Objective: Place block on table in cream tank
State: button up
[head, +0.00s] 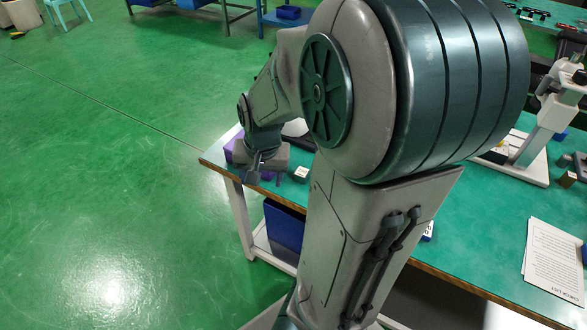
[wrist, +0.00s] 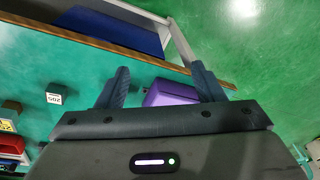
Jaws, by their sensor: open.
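My gripper (head: 265,179) is open above the near-left corner of the green table (head: 462,215). In the wrist view my gripper (wrist: 160,68) has its two fingers apart with nothing held between them. A small pale block (head: 301,173) with a dark-marked label stands on the table just right of my gripper. The same block (wrist: 54,94) shows left of the fingers in the wrist view, with a number on its face. I cannot make out a cream tank in either view; my arm hides much of the table.
A purple object (wrist: 172,92) lies close by the fingers. A paper sheet (head: 554,262) lies at the table's right, near a pale stand with a white base (head: 515,160). A blue bin (head: 284,225) sits below the tabletop.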

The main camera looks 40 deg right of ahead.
jog(key=w+d+f+m+h, duration=0.2)
jog(key=d, duration=0.3)
jog(key=m+h+b, duration=0.1)
jog(key=m+h, duration=0.1)
jog(key=m, duration=0.1)
send_near(302, 172)
jog(key=f+b, duration=0.1)
jog(key=b, duration=0.2)
jog(key=f+b, duration=0.1)
jog(key=b, duration=0.2)
jog(key=shift+d+f, duration=0.2)
jog(key=shift+f, duration=0.15)
jog(key=shift+w+b+x, duration=0.2)
jog(key=shift+b+x, duration=1.9)
jog(key=shift+x, duration=1)
jog(key=shift+d+r, duration=0.15)
jog(key=shift+d, duration=0.05)
grip_shut()
